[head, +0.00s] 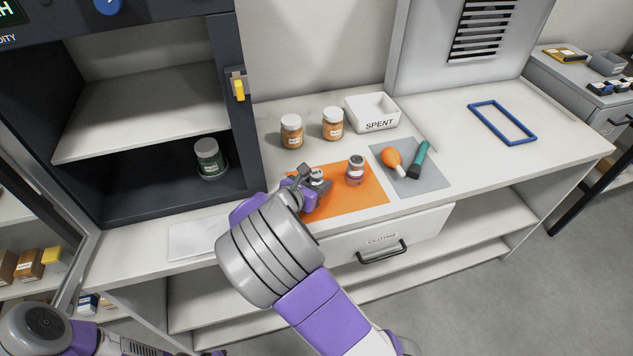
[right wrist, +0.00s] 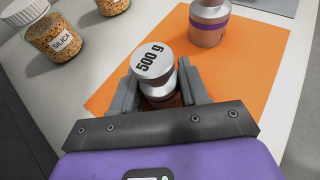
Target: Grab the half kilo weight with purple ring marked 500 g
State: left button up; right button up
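A metal weight marked 500 g (right wrist: 152,62) stands between the two fingers of my right gripper (right wrist: 160,88), one finger on each side. A dark reddish-purple band shows low on it, partly hidden. In the head view the weight (head: 317,176) is partly covered by my right gripper (head: 312,187), at the left of the orange mat (head: 365,201). The fingers are close to its sides; I cannot tell whether they press on it. A second metal weight with a purple ring (head: 355,170) stands to the right; it also shows in the right wrist view (right wrist: 210,22). My left gripper is out of view.
Two jars (head: 291,131) (head: 333,124) and a white bin marked SPENT (head: 372,112) stand behind the mat. A grey mat (head: 433,184) with an orange blower (head: 391,159) and a green-handled tool (head: 419,160) lies right. A dark cabinet (head: 250,150) stands left.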

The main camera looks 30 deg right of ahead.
grip_shut()
jog(key=shift+r, duration=0.15)
